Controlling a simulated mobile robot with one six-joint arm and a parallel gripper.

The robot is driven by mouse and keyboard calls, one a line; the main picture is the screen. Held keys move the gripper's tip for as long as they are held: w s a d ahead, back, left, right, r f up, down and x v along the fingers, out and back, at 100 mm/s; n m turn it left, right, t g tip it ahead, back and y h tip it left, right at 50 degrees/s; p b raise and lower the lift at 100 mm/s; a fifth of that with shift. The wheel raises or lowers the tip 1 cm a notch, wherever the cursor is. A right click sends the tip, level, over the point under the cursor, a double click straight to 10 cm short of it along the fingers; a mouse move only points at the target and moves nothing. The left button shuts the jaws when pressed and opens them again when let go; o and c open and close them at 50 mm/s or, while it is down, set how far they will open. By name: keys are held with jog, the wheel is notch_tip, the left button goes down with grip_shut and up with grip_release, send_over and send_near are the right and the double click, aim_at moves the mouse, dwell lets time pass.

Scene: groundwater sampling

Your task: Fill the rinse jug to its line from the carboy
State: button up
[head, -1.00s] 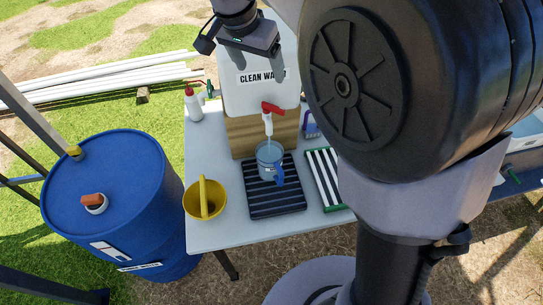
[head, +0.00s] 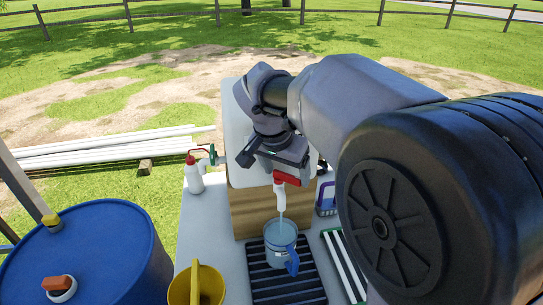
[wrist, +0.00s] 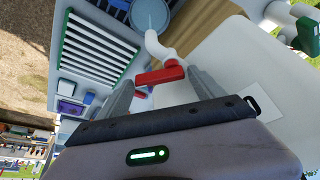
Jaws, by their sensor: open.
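The white carboy (head: 236,130) stands on a wooden block (head: 245,205). Its white spigot (head: 281,199) has a red handle (head: 288,179), and a thin stream runs from it into the rinse jug. The clear jug (head: 281,235) with its blue handle (head: 292,261) stands upright under the spigot on a black slatted tray (head: 285,288). Bluish water shows in the jug; I cannot read its level against the line. My gripper (wrist: 163,84) is open, its fingers on either side of the red handle (wrist: 160,75) in the wrist view; contact is unclear.
A white bottle with a red top (head: 194,177) stands left of the carboy. A yellow bucket (head: 208,285) is left of the tray. A green-edged striped rack (head: 344,265) and a purple item (head: 326,200) are right. A blue drum (head: 100,245) stands beside the table.

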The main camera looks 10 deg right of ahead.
jog(key=c, duration=1.1)
jog(key=shift+d+n, duration=0.1)
jog(key=shift+n, duration=0.2)
jog(key=n, duration=0.1)
jog(key=n+y+p, duration=0.1)
jog(key=n+p, duration=0.1)
jog(key=n, duration=0.1)
jog(key=shift+w+d+t+y, duration=0.3)
jog(key=shift+w+d+t, duration=0.05)
jog(key=shift+t, duration=0.05)
jog(key=shift+w+n+y+p, duration=0.25)
jog(key=shift+n+y+p, duration=0.35)
jog(key=shift+n+p, duration=0.75)
jog(key=shift+n, duration=0.45)
